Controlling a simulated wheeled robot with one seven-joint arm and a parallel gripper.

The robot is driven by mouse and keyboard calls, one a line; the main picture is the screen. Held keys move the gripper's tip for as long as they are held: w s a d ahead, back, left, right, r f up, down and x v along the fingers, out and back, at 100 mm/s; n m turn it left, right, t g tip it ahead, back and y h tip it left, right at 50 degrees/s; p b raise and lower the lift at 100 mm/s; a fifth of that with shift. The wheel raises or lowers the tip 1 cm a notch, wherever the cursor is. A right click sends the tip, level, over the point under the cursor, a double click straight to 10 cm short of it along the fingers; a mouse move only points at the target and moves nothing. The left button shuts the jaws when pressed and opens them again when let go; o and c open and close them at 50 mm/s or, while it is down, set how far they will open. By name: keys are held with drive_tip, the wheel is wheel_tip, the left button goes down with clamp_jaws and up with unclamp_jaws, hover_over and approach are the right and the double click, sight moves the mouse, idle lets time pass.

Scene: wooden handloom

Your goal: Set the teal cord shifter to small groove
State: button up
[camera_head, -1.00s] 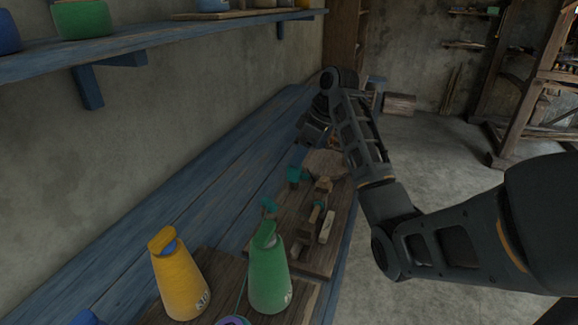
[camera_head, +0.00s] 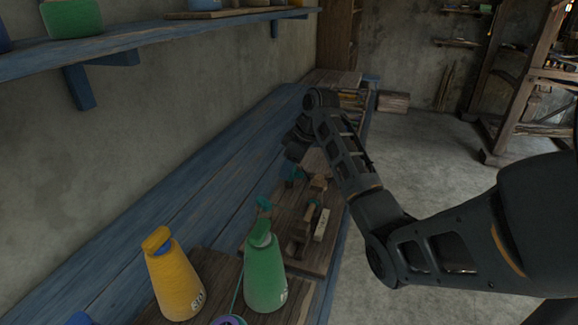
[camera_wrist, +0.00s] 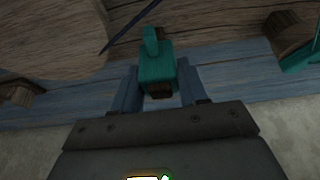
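The teal cord shifter shows in the wrist view (camera_wrist: 155,66) as a small teal block with a narrower upright tab and a brown wooden piece at its near end. My gripper's two fingers (camera_wrist: 158,88) stand on either side of it, with narrow gaps between them and the block. The gripper looks open around the shifter. In the head view my gripper (camera_head: 292,165) is low over the wooden board (camera_head: 312,262) and mostly hides the block. The grooves cannot be made out.
A green cone spool (camera_head: 265,275) and a yellow cone spool (camera_head: 176,282) stand at the near end of the blue bench (camera_head: 190,215). Small wooden parts and a pale block (camera_head: 321,225) sit on the board. Another teal piece (camera_wrist: 300,58) is at the right in the wrist view.

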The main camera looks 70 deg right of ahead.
clamp_jaws()
drive_tip(key=shift+r, duration=0.15)
drive_tip(key=shift+r+p, duration=1.05)
drive_tip(key=shift+p, duration=0.25)
drive_tip(key=shift+o, duration=0.8)
unclamp_jaws()
drive_tip(key=shift+r, duration=0.1)
drive_tip(key=shift+o, duration=1.4)
